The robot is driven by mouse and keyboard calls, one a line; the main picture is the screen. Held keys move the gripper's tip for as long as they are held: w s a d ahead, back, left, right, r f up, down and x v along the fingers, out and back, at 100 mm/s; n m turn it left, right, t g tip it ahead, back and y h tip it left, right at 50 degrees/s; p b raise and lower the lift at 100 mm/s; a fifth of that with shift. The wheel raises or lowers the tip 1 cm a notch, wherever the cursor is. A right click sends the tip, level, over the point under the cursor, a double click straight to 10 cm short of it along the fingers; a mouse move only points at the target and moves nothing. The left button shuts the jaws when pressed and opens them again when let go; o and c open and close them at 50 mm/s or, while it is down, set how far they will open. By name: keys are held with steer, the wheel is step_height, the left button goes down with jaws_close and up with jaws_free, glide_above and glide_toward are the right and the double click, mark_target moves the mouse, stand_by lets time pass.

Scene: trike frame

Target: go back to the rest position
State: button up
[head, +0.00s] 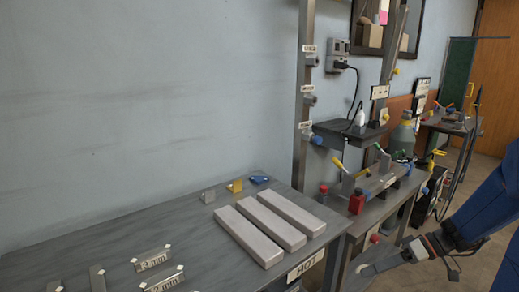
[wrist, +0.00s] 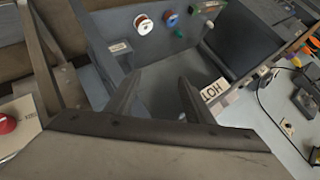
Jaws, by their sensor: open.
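My gripper (wrist: 157,88) shows in the wrist view with its two dark fingers spread apart. Nothing is between the fingers. In the head view my blue arm comes in from the right edge, and its dark end is at the lower right, beside the bench. The jaws are too small to judge there. In the wrist view the HOT sign (wrist: 213,90) shows just right of the fingers.
Three pale metal bars (head: 290,212) lie on the grey bench (head: 165,220), with small yellow and blue pieces behind them. The HOT sign (head: 306,265) is on its front edge. A red button (wrist: 6,123) shows at the wrist view's left. A wooden door (head: 500,85) stands far right.

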steer(key=s+a+r+m+t+h, duration=0.1)
steer(key=s+a+r+m+h, duration=0.1)
steer(key=s, duration=0.6)
steer(key=s+a+r+m+t+h, duration=0.1)
steer(key=s+r+m+t+h, duration=0.1)
steer(key=s+r+m+h, duration=0.2)
steer(key=shift+s+a+r+h, duration=0.4)
steer(key=shift+s+r+h, duration=1)
steer(key=shift+s+h, duration=0.8)
